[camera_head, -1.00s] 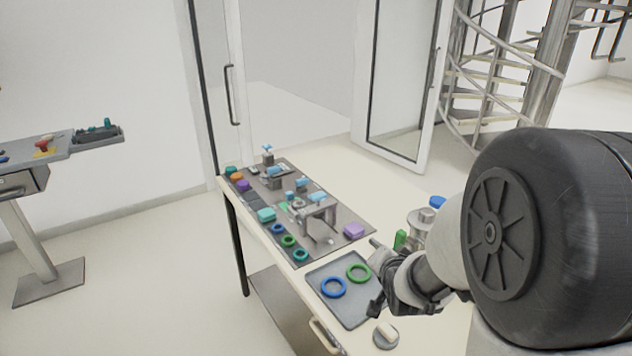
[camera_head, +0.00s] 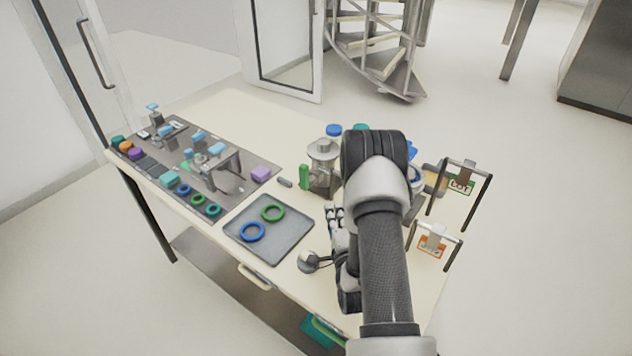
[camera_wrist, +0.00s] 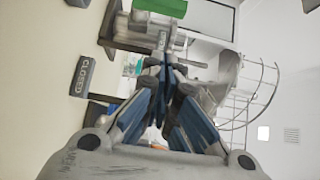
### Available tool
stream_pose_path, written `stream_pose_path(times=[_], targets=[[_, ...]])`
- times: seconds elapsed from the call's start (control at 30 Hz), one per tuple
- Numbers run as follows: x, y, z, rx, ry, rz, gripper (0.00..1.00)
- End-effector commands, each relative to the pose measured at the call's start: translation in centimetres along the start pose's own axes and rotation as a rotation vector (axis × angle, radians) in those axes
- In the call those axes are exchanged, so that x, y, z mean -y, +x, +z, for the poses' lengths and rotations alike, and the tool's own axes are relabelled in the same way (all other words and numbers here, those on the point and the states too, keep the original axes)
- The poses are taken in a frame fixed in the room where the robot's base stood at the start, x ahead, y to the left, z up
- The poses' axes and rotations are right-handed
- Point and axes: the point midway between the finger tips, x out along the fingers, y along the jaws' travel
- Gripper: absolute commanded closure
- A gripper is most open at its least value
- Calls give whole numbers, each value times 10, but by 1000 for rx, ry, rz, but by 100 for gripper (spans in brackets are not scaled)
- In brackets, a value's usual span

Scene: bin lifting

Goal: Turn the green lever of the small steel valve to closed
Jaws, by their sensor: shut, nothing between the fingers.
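The steel valve (camera_head: 322,160) stands on the table left of my arm in the head view. Its green lever (camera_head: 304,177) is at the left side of its body and looks upright there. In the wrist view the green lever (camera_wrist: 160,8) crosses the top edge, partly cut off, beyond the fingertips. A grey plate reading "CLOSED" (camera_wrist: 82,76) lies to its left. My gripper (camera_wrist: 168,65) is shut and empty, its fingers pointing toward the valve, apart from the lever as far as I can tell. In the head view my arm hides most of the gripper.
A grey tray (camera_head: 268,251) holds a blue ring (camera_head: 252,232) and a green ring (camera_head: 272,212). A grey mat (camera_head: 150,150) with several small parts lies at the left. A round grey piece (camera_head: 308,262) sits near the front edge. Two tag stands (camera_head: 461,180) (camera_head: 434,243) are at the right.

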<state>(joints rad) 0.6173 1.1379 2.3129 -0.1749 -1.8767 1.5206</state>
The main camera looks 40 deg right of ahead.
Motion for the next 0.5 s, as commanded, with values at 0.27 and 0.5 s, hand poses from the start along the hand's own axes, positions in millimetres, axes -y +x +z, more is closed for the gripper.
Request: stream_pose_path(times=[0.27,0.5], targets=[[0,9,0,1,-3,-3,100],[1,52,1,2,-3,-5,100]])
